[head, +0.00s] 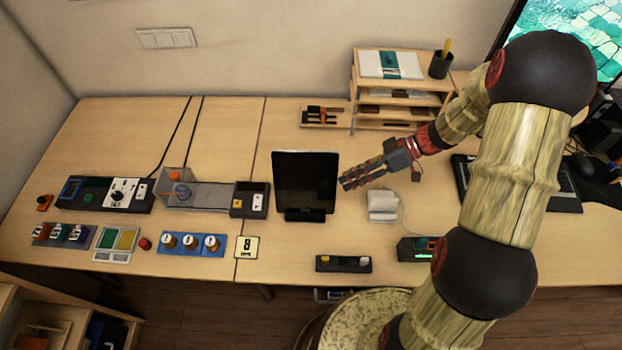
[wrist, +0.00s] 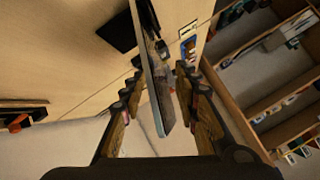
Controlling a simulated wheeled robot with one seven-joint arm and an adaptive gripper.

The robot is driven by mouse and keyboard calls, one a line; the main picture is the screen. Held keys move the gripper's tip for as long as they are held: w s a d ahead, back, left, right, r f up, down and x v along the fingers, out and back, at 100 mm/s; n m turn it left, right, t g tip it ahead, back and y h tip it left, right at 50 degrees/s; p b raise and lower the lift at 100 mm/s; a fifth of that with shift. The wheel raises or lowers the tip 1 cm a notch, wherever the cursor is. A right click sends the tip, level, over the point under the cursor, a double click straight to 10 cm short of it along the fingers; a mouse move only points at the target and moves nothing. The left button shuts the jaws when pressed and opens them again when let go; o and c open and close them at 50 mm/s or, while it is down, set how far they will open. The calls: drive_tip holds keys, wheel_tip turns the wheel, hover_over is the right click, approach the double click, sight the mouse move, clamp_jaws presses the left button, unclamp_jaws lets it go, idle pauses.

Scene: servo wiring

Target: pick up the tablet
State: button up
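The tablet (head: 305,180) is a dark, thin panel standing upright, leaning slightly back, in a black stand (head: 305,215) on the desk. My gripper (head: 346,182) is at the tablet's right edge in the head view, pointing left. In the wrist view the tablet (wrist: 158,95) shows edge-on between my two fingers, with a gap visible on either side. The fingers are open around its edge and do not appear to press on it.
A white box-like item (head: 382,205) with a cable lies right of the tablet. A control box (head: 250,200) stands close on its left. A wooden shelf organizer (head: 400,105) stands behind. A small black tray (head: 343,264) lies near the front edge. Bare desk lies behind the tablet.

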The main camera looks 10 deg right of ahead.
sight(308, 179)
drive_tip(key=a, duration=0.1)
drive_tip(key=w+a+f+n+y+b, duration=0.1)
drive_tip(key=w+a+n+y+b, duration=0.1)
drive_tip(key=a, duration=0.1)
drive_tip(key=shift+w+a+f+t, duration=0.1)
drive_tip(key=shift+w+f+t, duration=0.15)
drive_tip(key=shift+f+t, duration=0.15)
drive_tip(key=shift+w+a+r+n, duration=0.1)
drive_tip(key=shift+a+r+n, duration=0.05)
drive_tip(key=shift+a+n, duration=0.15)
drive_tip(key=shift+y, duration=0.3)
drive_tip(key=shift+r+b+x, duration=0.15)
drive_tip(key=shift+b+x, duration=0.35)
drive_tip(key=shift+x, duration=1.4)
drive_tip(key=shift+r+b+x, duration=0.1)
drive_tip(key=shift+b+x, duration=0.35)
drive_tip(key=shift+x, duration=1.45)
drive_tip(key=shift+a, duration=0.1)
drive_tip(key=shift+c, duration=0.3)
clamp_jaws()
drive_tip(key=shift+w, duration=0.1)
